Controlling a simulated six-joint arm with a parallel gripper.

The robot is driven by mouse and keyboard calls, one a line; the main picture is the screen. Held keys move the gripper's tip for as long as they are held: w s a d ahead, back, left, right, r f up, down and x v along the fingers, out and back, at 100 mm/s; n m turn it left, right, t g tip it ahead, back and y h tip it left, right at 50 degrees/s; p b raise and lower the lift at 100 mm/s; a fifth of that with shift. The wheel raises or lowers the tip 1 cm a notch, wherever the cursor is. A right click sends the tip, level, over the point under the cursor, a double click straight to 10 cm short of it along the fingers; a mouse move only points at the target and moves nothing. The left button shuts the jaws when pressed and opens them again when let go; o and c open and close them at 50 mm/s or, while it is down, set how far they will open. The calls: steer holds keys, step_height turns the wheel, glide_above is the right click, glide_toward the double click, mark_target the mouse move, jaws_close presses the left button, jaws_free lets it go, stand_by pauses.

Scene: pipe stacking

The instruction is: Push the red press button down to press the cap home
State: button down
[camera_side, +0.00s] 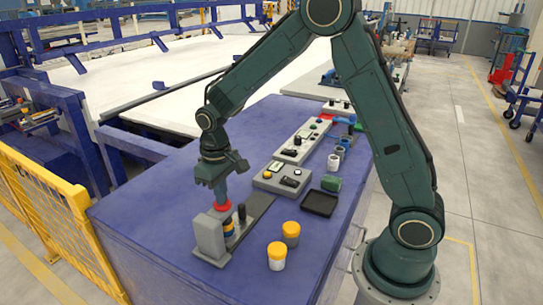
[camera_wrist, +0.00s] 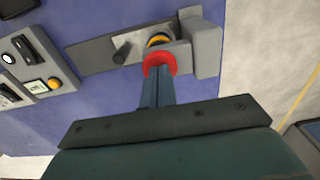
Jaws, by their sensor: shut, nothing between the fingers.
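The red press button (camera_side: 223,207) sits on the grey press stand (camera_side: 208,236) near the front of the blue table. It also shows as a red ring (camera_wrist: 159,58) in the wrist view. Below it, a dark piece with a yellow band (camera_side: 229,229) stands in the press; the yellow part (camera_wrist: 158,40) also shows in the wrist view. My gripper (camera_side: 219,199) points down, its fingers shut and empty, with the tips at the red button. Whether the tips touch it is hard to tell. The fingers (camera_wrist: 157,78) hide part of the button in the wrist view.
Two yellow-topped cups (camera_side: 291,233) (camera_side: 277,255) stand right of the press. A black tray (camera_side: 320,203), a green block (camera_side: 332,183) and a grey control box (camera_side: 282,178) lie farther back. A dark peg (camera_side: 241,212) stands on the metal plate (camera_side: 259,206) behind the press.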

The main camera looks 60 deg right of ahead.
steer(key=shift+r, duration=3.45)
steer(key=shift+r, duration=0.15)
steer(key=s+r+t, duration=0.3)
steer(key=s+r, duration=0.7)
steer(key=s, duration=0.1)
steer(key=s+d+t, duration=0.1)
steer(key=s+t, duration=0.1)
steer(key=s, duration=1.1)
steer(key=shift+r+t, duration=0.3)
steer(key=shift+r, duration=0.15)
